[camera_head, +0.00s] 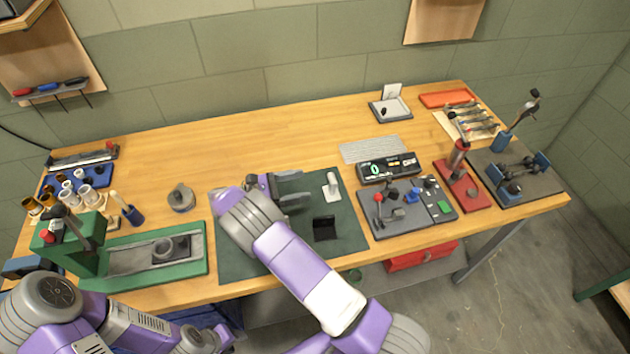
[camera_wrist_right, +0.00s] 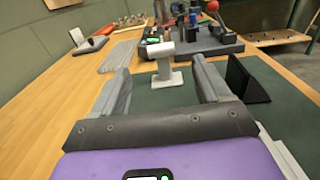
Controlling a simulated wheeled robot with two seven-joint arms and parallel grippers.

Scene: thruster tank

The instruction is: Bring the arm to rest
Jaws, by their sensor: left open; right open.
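My right gripper (camera_head: 287,191) is over the left part of the dark green mat (camera_head: 240,262) in the head view. In the right wrist view its two grey fingers (camera_wrist_right: 160,78) are wide apart with nothing gripped. A pale T-shaped stand (camera_head: 332,184) stands upright on the mat; in the right wrist view the stand (camera_wrist_right: 164,66) shows beyond the gap between the fingers. My left arm is folded at the lower left of the head view, with its gripper (camera_head: 214,338) low at the frame's bottom edge, partly cut off, in front of the bench.
A small black holder (camera_head: 324,228) sits on the mat near the right forearm. A green fixture (camera_head: 155,283) stands left, close to the left arm. A grey control board (camera_head: 400,220) and red stand (camera_head: 462,190) are to the right. The bench's back middle (camera_head: 260,135) is clear.

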